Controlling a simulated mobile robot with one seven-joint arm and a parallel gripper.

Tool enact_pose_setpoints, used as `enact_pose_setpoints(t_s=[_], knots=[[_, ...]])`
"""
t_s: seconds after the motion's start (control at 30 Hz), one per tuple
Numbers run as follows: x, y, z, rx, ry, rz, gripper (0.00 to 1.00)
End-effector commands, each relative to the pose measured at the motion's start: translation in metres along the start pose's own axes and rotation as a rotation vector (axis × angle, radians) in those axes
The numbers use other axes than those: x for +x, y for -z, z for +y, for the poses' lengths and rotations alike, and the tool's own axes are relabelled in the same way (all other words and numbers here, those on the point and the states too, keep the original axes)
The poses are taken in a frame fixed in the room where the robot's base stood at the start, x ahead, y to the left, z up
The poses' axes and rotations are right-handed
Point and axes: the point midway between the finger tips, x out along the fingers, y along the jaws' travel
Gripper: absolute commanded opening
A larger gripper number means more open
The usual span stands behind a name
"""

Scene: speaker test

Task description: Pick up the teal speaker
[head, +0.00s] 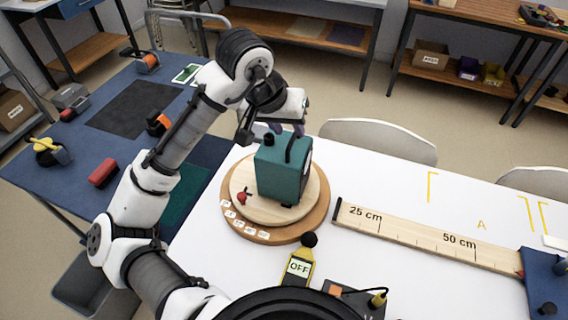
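The teal speaker (278,180) is a box with a black piece on its top. It stands upright on a round wooden turntable (240,213) on the white table. My arm reaches over from the left. My gripper (286,131) is at the speaker's upper far side, just above or behind its top edge in the picture. Its fingers are small and partly hidden, so I cannot tell whether they are open or touch the speaker.
A small red pointer (242,198) and several white labels lie on the turntable. A yellow meter marked OFF (299,267) with a black ball tip stands close in front. A wooden ruler (420,235) runs to the right. A chair (380,140) is behind the table.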

Motion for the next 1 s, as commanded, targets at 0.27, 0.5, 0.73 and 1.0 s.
enact_pose_setpoints(t_s=[0.27,0.5,0.73,1.0], knots=[[0.026,0.0,0.001,-0.001,0.0,0.0,0.35],[0.026,0.0,0.001,-0.001,0.0,0.0,0.29],[0.026,0.0,0.001,-0.001,0.0,0.0,0.0],[0.026,0.0,0.001,-0.001,0.0,0.001,0.0]])
